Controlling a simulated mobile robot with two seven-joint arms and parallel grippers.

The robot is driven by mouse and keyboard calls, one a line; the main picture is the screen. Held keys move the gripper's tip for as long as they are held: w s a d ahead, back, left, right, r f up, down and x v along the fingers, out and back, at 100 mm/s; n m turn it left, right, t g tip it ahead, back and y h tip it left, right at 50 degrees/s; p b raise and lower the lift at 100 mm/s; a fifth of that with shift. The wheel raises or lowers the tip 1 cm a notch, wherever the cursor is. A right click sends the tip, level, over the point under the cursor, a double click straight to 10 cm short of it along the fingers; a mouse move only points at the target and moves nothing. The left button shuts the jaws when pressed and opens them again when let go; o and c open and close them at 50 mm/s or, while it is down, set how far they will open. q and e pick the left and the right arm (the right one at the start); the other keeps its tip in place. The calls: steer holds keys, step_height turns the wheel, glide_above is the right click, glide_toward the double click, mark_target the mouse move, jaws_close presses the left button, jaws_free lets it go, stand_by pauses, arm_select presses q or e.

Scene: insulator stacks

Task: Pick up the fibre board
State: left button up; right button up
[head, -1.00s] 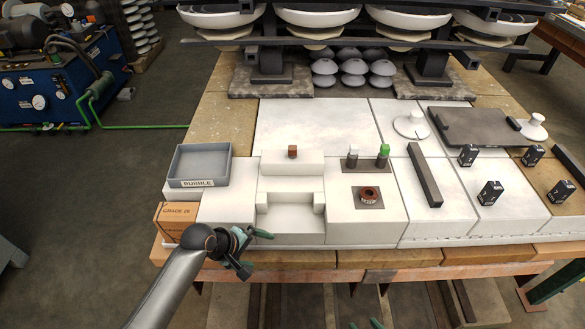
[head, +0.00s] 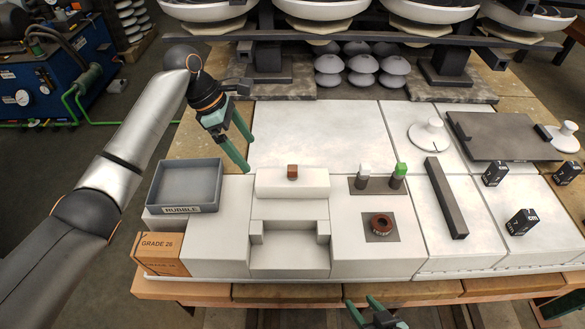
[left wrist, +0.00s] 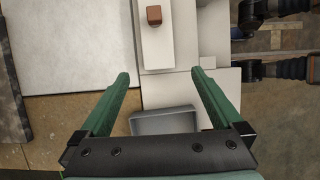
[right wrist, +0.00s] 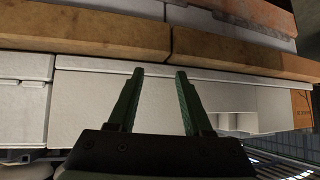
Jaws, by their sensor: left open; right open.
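No board is labelled as fibre, so I cannot tell for certain which piece it is. A white block (head: 310,187) carrying a small brown cube (head: 292,171) lies behind a white notched stand (head: 290,262). Large flat white panels (head: 315,130) cover the bench behind it. My left gripper (head: 247,153) is open and empty above the bench, just behind and right of the rubble tray. In the left wrist view the white block (left wrist: 158,48) lies beyond the fingertips. My right gripper (head: 360,303) is open and empty, low at the bench's front edge.
The grey rubble tray (head: 184,185) and a brown "GRADE 28" box (head: 160,253) are at left. Insulator stacks (head: 360,70) stand behind.

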mark_target(265, 177)
arm_select(q)
steer(key=b+x, duration=0.1)
steer(key=x, duration=0.5)
steer(key=shift+s+d+f, duration=0.15)
steer(key=shift+s+f, duration=0.05)
steer(key=x, duration=0.3)
steer(key=b+x, duration=0.1)
steer(key=shift+w+f, duration=0.3)
steer(key=shift+f, duration=0.15)
steer(key=shift+d+f, duration=0.1)
steer(key=shift+f, duration=0.4)
arm_select(e)
steer(key=shift+s+a+f, duration=0.2)
steer(key=shift+a+f, duration=0.4)
steer(key=shift+f, duration=0.2)
arm_select(q)
steer(key=c, duration=1.4)
steer(key=shift+c, duration=0.4)
arm_select(e)
steer(key=shift+s+f, duration=0.15)
arm_select(q)
steer(key=shift+r, duration=0.2)
